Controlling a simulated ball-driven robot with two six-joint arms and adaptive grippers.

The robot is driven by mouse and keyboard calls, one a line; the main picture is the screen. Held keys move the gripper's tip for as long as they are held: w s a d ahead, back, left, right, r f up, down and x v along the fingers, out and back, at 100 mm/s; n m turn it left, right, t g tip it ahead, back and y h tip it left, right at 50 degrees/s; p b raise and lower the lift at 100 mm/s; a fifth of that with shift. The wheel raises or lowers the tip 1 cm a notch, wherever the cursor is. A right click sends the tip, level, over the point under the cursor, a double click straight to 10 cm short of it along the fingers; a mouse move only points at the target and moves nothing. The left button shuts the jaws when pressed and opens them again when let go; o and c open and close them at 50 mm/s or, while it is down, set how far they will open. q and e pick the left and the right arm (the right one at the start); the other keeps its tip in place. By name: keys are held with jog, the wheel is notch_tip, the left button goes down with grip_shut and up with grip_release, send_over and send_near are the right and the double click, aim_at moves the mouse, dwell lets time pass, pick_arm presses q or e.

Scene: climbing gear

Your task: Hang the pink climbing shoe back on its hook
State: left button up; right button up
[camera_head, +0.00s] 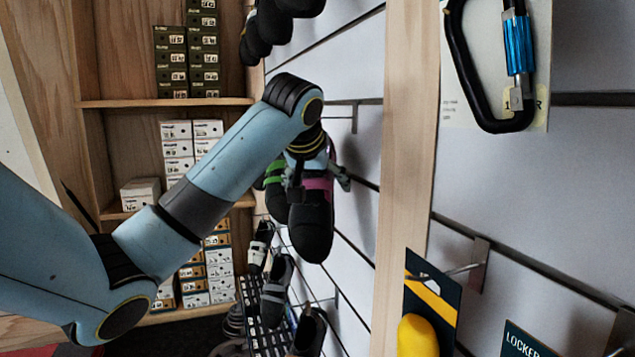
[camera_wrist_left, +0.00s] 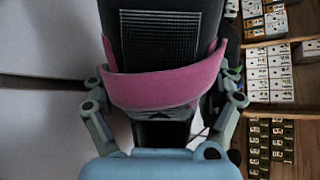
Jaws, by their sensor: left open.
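The pink climbing shoe (camera_head: 311,228), black with a pink strap, hangs toe down beside the slatted wall in the head view. In the left wrist view its pink band (camera_wrist_left: 168,88) and dark ribbed surface fill the middle. My left gripper (camera_head: 319,178) is at the strap end of the shoe. Its open fingers (camera_wrist_left: 165,92) stand on either side of the shoe; whether they touch it I cannot tell. A thin metal hook (camera_head: 354,118) sticks out from the wall just above and right of the gripper. Whether the shoe hangs on any hook is hidden. My right gripper is out of view.
A green-strapped shoe (camera_head: 276,182) hangs close behind the pink one. More shoes hang above and below (camera_head: 275,290). A wooden post (camera_head: 405,150) stands to the right, with a carabiner (camera_head: 490,70) beyond it. Shelves of boxes (camera_head: 192,145) stand behind my arm.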

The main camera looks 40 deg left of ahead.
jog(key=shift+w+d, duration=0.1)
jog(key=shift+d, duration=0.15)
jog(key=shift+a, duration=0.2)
pick_arm(q)
jog(key=v, duration=1.2)
